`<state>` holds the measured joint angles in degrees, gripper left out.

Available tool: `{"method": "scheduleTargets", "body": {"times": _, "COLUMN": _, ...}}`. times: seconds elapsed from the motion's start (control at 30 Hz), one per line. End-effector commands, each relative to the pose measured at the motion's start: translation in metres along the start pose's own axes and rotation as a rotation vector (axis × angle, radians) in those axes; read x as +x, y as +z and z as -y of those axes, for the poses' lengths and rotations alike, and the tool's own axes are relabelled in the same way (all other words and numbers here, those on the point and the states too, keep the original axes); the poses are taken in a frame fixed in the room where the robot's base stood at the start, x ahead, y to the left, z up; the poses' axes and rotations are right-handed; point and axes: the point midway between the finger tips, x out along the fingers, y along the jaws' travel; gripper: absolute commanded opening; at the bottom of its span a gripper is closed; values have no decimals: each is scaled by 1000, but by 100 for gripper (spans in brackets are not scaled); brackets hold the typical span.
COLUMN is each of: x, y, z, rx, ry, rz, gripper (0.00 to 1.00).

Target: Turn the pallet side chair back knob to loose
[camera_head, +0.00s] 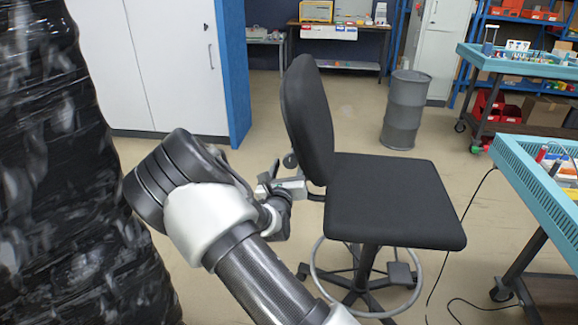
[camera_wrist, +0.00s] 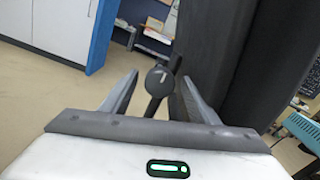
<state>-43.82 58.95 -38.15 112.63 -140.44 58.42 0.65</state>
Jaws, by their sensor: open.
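A black office chair (camera_head: 390,198) stands in the middle of the head view, its backrest (camera_head: 308,118) on the left side of its seat. The round dark knob (camera_head: 290,160) sits behind the lower backrest. In the wrist view the knob (camera_wrist: 159,77) shows its round face with a light mark, on a dark stem, between and beyond the fingertips. My gripper (camera_head: 272,176) is close to the knob in the head view. In the wrist view my gripper (camera_wrist: 162,85) is open and empty, its right finger close to the backrest (camera_wrist: 240,60). Whether a finger touches the chair I cannot tell.
A tall stack wrapped in black film (camera_head: 70,180) stands at the left, near my arm. A white cabinet (camera_head: 165,65) is behind. A grey drum (camera_head: 405,110) and blue-topped workbenches (camera_head: 525,65) stand to the right. Floor between cabinet and chair is clear.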

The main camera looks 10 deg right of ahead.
Motion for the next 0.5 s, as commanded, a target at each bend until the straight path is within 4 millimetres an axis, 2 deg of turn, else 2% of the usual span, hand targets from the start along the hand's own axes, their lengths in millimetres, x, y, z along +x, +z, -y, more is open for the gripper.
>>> {"method": "scheduleTargets", "body": {"times": 0.07, "x": 0, "y": 0, "z": 0, "rx": 0, "ry": 0, "rz": 0, "gripper": 55}}
{"method": "scheduleTargets", "body": {"times": 0.3, "x": 0, "y": 0, "z": 0, "rx": 0, "ry": -1, "rz": 0, "gripper": 14}}
{"method": "scheduleTargets", "body": {"times": 0.5, "x": 0, "y": 1, "z": 0, "rx": -10, "ry": -1, "rz": 0, "gripper": 14}}
